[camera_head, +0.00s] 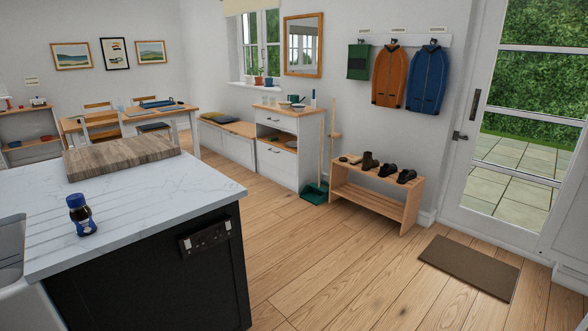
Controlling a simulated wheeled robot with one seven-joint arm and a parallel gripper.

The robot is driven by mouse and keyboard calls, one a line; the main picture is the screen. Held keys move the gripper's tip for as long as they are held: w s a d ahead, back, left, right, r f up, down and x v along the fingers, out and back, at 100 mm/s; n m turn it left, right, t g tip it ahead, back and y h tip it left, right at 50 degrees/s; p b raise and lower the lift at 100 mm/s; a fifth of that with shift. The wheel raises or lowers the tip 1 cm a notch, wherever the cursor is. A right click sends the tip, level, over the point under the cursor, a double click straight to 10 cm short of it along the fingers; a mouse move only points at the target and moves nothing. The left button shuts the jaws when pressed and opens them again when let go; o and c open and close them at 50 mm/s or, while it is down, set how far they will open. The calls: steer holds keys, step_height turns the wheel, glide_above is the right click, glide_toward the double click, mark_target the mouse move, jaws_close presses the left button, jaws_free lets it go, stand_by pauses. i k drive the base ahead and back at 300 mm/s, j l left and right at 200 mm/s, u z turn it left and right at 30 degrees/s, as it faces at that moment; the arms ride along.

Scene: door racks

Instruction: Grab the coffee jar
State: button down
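The coffee jar (82,215) is a small dark jar with a blue lid and a band of label around its middle. It stands upright on the white marble-patterned top of the kitchen island (150,209), at the left of the head view. Nothing touches it and nothing hides it. My gripper and arm do not show in this view.
A thick wooden board (122,153) lies behind the jar on the island. A white sink edge (12,255) is at the far left. The wooden floor (330,262) right of the island is clear, up to a shoe rack (372,203) and doormat (469,267).

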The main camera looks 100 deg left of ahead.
mark_target(80, 213)
steer(key=u, duration=3.8)
